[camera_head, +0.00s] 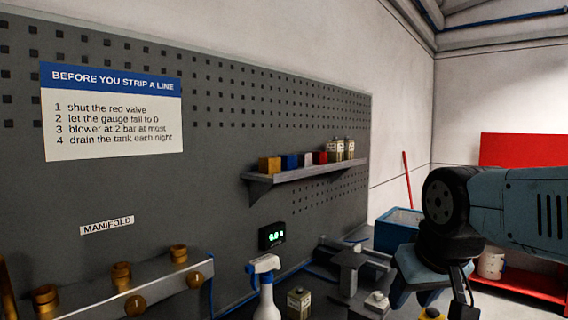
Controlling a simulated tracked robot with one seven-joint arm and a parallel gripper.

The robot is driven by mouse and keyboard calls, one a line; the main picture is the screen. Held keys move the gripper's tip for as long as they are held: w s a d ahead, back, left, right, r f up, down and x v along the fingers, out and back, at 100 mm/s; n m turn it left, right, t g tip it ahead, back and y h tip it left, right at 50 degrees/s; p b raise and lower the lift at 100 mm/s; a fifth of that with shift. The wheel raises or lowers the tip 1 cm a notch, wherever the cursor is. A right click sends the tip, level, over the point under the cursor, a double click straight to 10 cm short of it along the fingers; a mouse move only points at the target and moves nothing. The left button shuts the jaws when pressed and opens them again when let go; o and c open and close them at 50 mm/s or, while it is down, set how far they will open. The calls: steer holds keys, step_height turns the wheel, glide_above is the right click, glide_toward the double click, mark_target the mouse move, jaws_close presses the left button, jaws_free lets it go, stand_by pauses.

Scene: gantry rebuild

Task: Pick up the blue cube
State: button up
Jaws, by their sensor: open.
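The blue cube (289,161) sits on a grey wall shelf (262,179). It stands between an orange-yellow cube (269,165) on its left and a pale cube (306,159) on its right. My gripper (436,290) is at the lower right, pointing down over the bench, well apart from the shelf and the blue cube. Its jaws are open, and I see nothing held between them. Its lower end is close to the bottom of the picture.
Several small labelled cans (339,149) stand at the shelf's right end. A manifold with brass fittings (122,276) is at left. Space before the shelf looks clear.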

mark_target(293, 156)
steer(key=shift+o, duration=0.2)
